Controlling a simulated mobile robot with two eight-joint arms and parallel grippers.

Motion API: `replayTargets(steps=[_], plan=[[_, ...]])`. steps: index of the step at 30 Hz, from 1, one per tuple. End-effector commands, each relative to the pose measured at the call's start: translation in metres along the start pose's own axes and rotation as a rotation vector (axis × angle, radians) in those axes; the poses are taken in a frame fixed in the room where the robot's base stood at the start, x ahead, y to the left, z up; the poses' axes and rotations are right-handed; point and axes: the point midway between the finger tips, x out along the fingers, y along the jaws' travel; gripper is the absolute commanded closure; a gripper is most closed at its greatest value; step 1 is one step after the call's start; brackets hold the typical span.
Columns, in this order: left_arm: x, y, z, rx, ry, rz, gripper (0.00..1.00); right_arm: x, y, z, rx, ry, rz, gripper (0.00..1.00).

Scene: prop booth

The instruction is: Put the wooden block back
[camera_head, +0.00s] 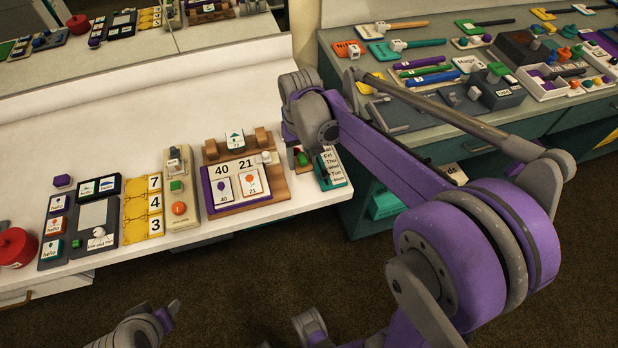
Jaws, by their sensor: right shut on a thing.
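My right arm reaches in from the right, and its wrist hangs over the front right part of the white table (160,110). My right gripper (291,134) is just right of the wooden stand (262,198) with the number cards. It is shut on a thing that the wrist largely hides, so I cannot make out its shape. Brown wooden blocks show at the back of the stand, one at the left (212,149) and one at the right (263,138). My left gripper (170,314) is low at the bottom edge, partly cut off, away from the table.
Left of the stand are a beige switch panel (182,190), yellow number tiles (143,206), a dark board (97,215) and a red round thing (15,247). A teal holder (330,170) is at the table's right edge. A crowded green table (400,125) stands at right.

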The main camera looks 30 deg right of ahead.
Motion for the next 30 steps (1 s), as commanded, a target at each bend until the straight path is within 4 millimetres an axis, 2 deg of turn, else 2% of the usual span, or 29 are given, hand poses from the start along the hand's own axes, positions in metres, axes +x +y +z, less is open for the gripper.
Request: replayTargets(steps=[3,10,16,21,24,30], plan=[[0.002,0.0,0.002,0.0,-0.001,0.0,0.5,0.004,0.002,0.002,0.006,-0.003,0.0,0.9],[0.006,0.0,0.004,0.0,-0.003,0.0,0.5,0.046,0.002,0.002,0.007,-0.004,0.0,0.9],[0.007,0.0,0.005,0.0,-0.003,0.0,0.5,0.066,0.002,0.002,0.006,-0.003,0.0,0.9],[0.009,0.0,0.007,0.0,-0.004,0.0,0.5,0.09,0.002,0.002,0.006,-0.003,0.0,0.9],[0.01,0.0,0.007,0.0,-0.005,0.0,0.5,0.097,0.002,0.002,0.006,-0.003,0.0,0.9],[0.009,0.0,0.007,0.0,-0.005,0.0,0.5,0.097,0.002,0.002,0.006,-0.003,0.0,0.9]])
